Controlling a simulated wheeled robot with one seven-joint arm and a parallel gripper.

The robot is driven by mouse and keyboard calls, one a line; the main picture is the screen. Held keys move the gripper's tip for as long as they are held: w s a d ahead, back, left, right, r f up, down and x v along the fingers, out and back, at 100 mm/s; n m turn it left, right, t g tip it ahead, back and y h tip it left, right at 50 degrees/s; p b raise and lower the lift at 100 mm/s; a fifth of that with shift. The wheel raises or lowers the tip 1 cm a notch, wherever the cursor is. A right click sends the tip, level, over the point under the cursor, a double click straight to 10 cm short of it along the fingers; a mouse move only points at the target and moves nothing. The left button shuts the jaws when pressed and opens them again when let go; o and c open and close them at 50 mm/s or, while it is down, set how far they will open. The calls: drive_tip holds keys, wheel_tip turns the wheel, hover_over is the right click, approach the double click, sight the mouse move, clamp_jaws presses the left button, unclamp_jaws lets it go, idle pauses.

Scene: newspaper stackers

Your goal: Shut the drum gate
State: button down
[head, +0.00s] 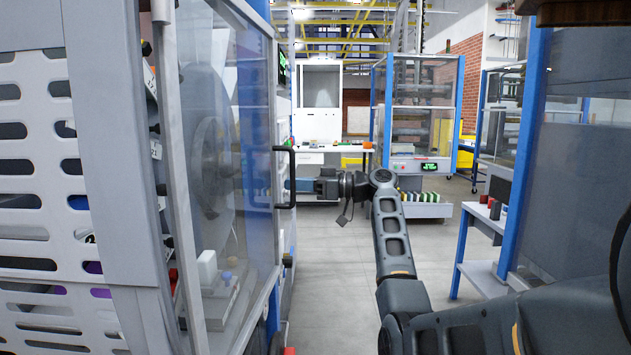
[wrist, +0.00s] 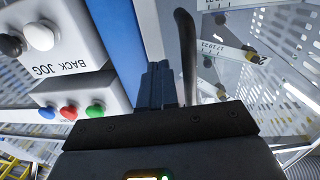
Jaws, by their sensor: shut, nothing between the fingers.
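The drum gate (head: 258,130) is a clear panel in a grey and blue frame on the left of the head view, with a large grey drum (head: 212,150) behind it. I cannot tell from here whether it stands ajar. Its black bar handle (head: 285,178) is at the panel's right edge; the handle (wrist: 187,50) also shows in the wrist view. My gripper (head: 300,186) is level with the handle, pointing left at it. In the wrist view its fingers (wrist: 160,85) are shut and empty, just left of the handle bar. I cannot tell if they touch it.
A control box (wrist: 50,50) with "BACK JOG" and coloured buttons is close left in the wrist view. A perforated grey panel (head: 50,170) fills the head view's left. A blue-framed machine (head: 416,110) stands at the back. The grey floor (head: 335,260) between is clear.

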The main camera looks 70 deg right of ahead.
drive_tip(key=shift+x, duration=0.8)
drive_tip(key=shift+w, duration=0.1)
